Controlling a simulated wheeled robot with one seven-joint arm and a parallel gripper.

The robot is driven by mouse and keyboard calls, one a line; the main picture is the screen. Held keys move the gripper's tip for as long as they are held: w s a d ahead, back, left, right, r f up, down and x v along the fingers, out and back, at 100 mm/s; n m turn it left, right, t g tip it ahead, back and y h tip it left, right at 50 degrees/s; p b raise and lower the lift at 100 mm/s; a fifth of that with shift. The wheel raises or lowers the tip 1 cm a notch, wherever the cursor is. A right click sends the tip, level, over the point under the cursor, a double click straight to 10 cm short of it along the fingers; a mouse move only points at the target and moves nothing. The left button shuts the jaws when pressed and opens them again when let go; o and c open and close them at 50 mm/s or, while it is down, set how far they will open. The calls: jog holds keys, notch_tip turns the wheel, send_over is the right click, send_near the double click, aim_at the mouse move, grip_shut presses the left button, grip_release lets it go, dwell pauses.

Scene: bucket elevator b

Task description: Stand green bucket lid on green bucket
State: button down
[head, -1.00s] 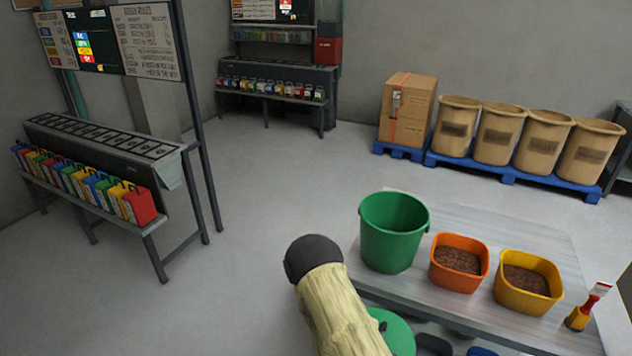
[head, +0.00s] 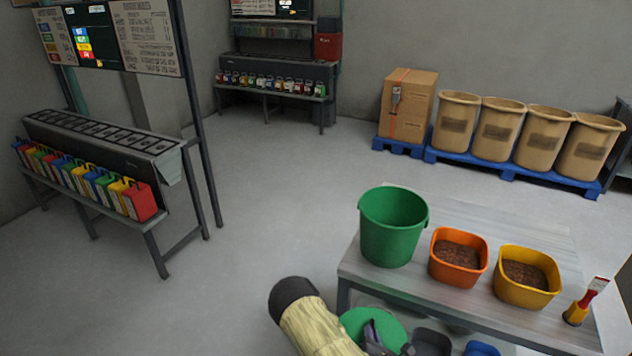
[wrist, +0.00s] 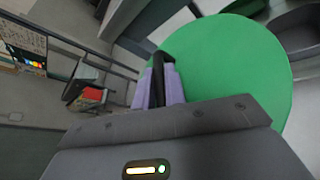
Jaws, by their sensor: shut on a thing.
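My gripper (head: 374,338) is shut on the lid. The lid fills the right of the wrist view (wrist: 225,75), with my gripper's fingers (wrist: 165,80) in front of it around a dark part, perhaps its handle. The lid is apart from the bucket, lower and nearer to me.
On the table (head: 460,212), an orange tub (head: 455,275) and a yellow tub (head: 520,293) with brown contents stand right of the bucket. Dark bins (head: 432,342) sit below the front edge.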

jog(key=shift+r, duration=0.15)
notch_tip(320, 180, up, 17)
jog(key=p, duration=1.7)
